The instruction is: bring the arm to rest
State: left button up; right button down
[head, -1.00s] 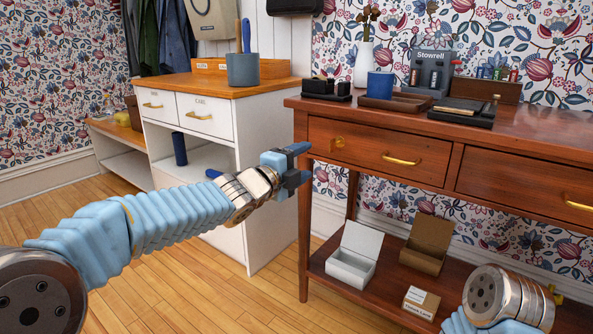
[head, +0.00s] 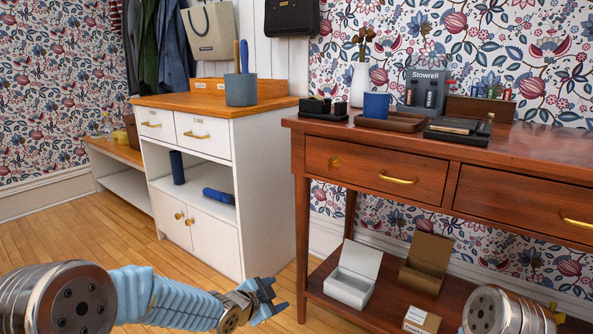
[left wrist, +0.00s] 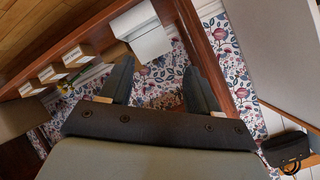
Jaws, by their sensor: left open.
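My left arm comes in from the lower left of the head view. My left gripper (head: 272,292) is open and empty, in front of the gap between the white cabinet and the wooden console table. In the left wrist view its two dark fingers (left wrist: 158,90) stand apart with nothing between them. My right arm shows only as a metal joint (head: 500,310) at the bottom right; its gripper is out of view.
The console table (head: 304,230) stands close on the right, with open boxes (head: 350,288) on its low shelf. The white cabinet (head: 272,190) stands behind the left gripper, holding blue rolls (head: 218,196). Bare wooden floor (head: 110,240) lies at left.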

pick_arm(q)
jog(key=s+a+f+n+g+y, duration=0.1)
jog(key=s+a+f+n, duration=0.2)
jog(key=f, duration=0.4)
jog(key=s+f+n+g, duration=0.2)
jog(key=s+f+n, duration=0.15)
jog(key=f, duration=0.35)
jog(key=s+a+f+n+g, duration=0.1)
jog(key=s+f+n+g, duration=0.15)
jog(key=s+f, duration=0.4)
jog(key=s+a+f+n+g+y, duration=0.1)
jog(key=s+f+n+g, duration=0.2)
jog(key=s, duration=0.6)
jog(key=s+a+f+n+g, duration=0.1)
jog(key=s+a+f+n, duration=0.1)
jog(key=s+f+n, duration=0.45)
notch_tip(320, 180, up, 18)
jog(key=s+d+m+p, duration=0.1)
jog(key=s+m+p, duration=0.1)
jog(key=p, duration=1.5)
jog(key=shift+s, duration=0.4)
jog(key=shift+r+m, duration=0.1)
jog(key=shift+m, duration=0.15)
